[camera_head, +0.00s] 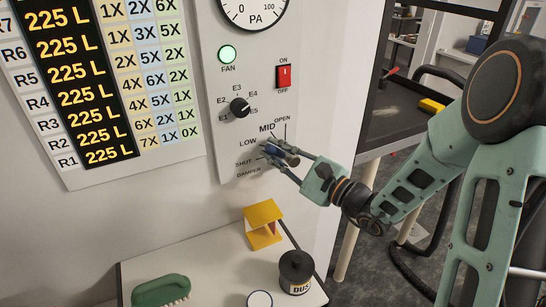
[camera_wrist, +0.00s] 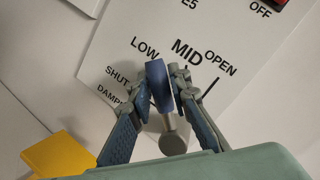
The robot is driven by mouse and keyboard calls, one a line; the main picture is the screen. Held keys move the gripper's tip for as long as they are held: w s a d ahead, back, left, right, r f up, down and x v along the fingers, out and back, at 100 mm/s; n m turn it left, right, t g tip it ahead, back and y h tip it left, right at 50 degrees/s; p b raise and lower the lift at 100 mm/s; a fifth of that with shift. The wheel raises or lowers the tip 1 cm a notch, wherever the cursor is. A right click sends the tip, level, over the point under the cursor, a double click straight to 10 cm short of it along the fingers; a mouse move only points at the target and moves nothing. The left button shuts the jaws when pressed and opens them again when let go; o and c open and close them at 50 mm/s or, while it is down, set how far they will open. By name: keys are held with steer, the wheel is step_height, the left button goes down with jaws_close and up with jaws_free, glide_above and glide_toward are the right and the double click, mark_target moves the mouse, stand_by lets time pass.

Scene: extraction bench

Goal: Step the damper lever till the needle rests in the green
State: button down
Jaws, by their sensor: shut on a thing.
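The damper lever's blue handle (camera_wrist: 159,86) is between my gripper's fingers (camera_wrist: 160,88), and my gripper is shut on it. In the wrist view the handle points up near the MID label, just left of its line. In the head view the blue lever (camera_head: 273,151) shows between the fingers at the damper scale, marked SHUT, LOW, MID and OPEN; my gripper (camera_head: 278,154) comes in from the right. The PA gauge (camera_head: 253,12) is cut off by the top of the head view. Its needle and green zone are not visible.
The panel carries a lit green FAN lamp (camera_head: 228,54), a red ON/OFF switch (camera_head: 284,77) and a black E1–E5 knob (camera_head: 239,108). Below, the bench (camera_head: 215,262) holds a green brush (camera_head: 161,290), a yellow stand (camera_head: 263,224) and a dark lidded pot (camera_head: 296,271).

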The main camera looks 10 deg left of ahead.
steer(key=shift+w+d+r+m+t+y+b, duration=0.15)
steer(key=shift+d+r+m+t, duration=0.1)
steer(key=shift+m, duration=0.4)
steer(key=shift+w+d+r+m+t+y+b, duration=0.1)
steer(key=shift+w+d+r+m+t, duration=0.1)
steer(key=shift+m, duration=0.5)
steer(key=shift+w+d+r+m+t+y+b, duration=0.15)
steer(key=shift+d+r+m, duration=0.1)
steer(key=shift+m, duration=0.4)
steer(key=c, duration=1.8)
jaws_free()
steer(key=shift+o, duration=0.2)
steer(key=v, duration=1.2)
